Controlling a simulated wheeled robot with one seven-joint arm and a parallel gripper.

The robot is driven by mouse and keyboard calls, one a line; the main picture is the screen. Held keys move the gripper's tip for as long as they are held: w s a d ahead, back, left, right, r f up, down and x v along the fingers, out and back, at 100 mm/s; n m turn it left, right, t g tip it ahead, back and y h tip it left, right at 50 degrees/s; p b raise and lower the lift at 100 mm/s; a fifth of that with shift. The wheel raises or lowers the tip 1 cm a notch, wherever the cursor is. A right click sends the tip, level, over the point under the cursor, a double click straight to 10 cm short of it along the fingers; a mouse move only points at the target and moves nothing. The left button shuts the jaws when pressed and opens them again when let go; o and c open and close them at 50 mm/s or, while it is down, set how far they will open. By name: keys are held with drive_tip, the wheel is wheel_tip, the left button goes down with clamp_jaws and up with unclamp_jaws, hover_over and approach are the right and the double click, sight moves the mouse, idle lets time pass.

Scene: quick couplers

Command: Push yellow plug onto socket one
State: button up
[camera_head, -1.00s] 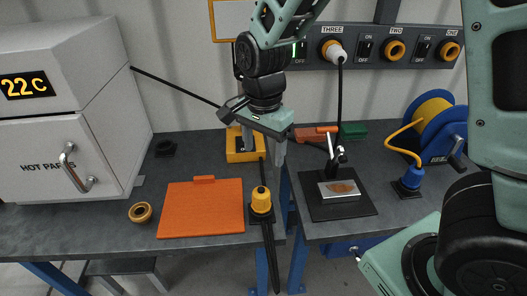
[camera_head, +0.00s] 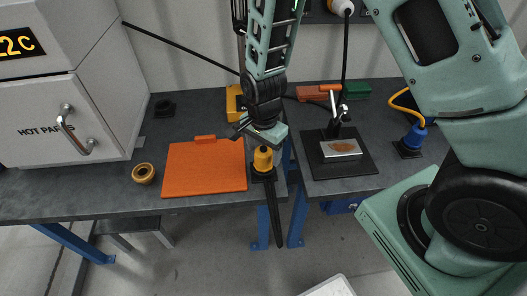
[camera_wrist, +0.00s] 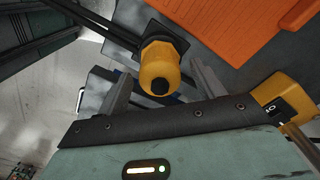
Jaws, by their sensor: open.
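The yellow plug (camera_head: 263,160) stands upright in a dark holder at the front edge of the left bench, with a black cable hanging below it. My gripper (camera_head: 264,143) is directly above it, pointing down. In the wrist view the yellow plug (camera_wrist: 158,68) shows end-on between my two open fingers, with a gap on each side. Nothing is held. Socket one is outside the current views.
An orange board (camera_head: 205,168) lies left of the plug, with a brass-coloured ring (camera_head: 143,173) beyond it. A yellow box (camera_head: 235,103) stands behind. The hot parts cabinet (camera_head: 60,125) is at left.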

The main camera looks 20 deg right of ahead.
drive_tip(key=shift+f, duration=0.65)
drive_tip(key=c, duration=1.2)
drive_tip(key=shift+r+p, duration=1.75)
drive_tip(key=shift+r, duration=0.25)
drive_tip(key=shift+r, duration=0.1)
wheel_tip(320, 180, up, 4)
drive_tip(key=p, duration=0.3)
drive_tip(key=shift+p, duration=0.35)
